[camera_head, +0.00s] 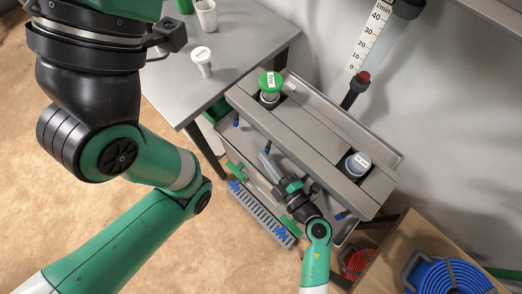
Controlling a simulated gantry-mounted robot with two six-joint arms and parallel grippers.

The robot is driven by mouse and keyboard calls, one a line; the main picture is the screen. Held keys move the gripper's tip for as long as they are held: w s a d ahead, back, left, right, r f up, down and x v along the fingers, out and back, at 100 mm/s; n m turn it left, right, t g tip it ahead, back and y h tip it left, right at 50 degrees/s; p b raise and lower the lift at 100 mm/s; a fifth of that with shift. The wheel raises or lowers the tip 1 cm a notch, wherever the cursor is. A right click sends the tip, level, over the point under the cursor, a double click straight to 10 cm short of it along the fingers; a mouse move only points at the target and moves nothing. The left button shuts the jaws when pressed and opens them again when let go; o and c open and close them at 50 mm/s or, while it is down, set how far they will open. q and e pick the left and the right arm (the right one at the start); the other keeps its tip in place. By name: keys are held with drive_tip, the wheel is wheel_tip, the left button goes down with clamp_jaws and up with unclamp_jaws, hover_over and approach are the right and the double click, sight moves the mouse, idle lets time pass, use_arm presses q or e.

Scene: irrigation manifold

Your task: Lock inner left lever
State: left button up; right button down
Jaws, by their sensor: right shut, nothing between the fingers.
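The grey manifold (300,125) stands right of centre, with several small blue-tipped levers along its front side. One blue-tipped lever (237,121) is at the left end, and another (267,147) is further inward, close to my right gripper. Two more blue tips show to the right of the gripper, one at the right end (342,215). My right gripper (267,162) is shut and empty, its fingers pointing up and left beside the inner left lever. I cannot tell whether they touch it. My left arm fills the left side; its gripper is out of view.
A green-capped container (269,84) and a white-capped one (357,165) sit in the manifold's top. Green handles (290,226) and a grey grate (262,219) lie below its front. A grey table (240,45) with white cups stands behind left; hose coils (447,276) are lower right.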

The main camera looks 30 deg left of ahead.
drive_tip(key=shift+s, duration=0.1)
drive_tip(key=shift+s+d+r+p, duration=0.1)
drive_tip(key=shift+d+r+p, duration=0.05)
drive_tip(key=shift+d+p, duration=0.25)
drive_tip(key=p+v, duration=0.3)
drive_tip(key=v, duration=0.3)
drive_tip(key=shift+s+d, duration=0.2)
drive_tip(key=shift+s, duration=0.15)
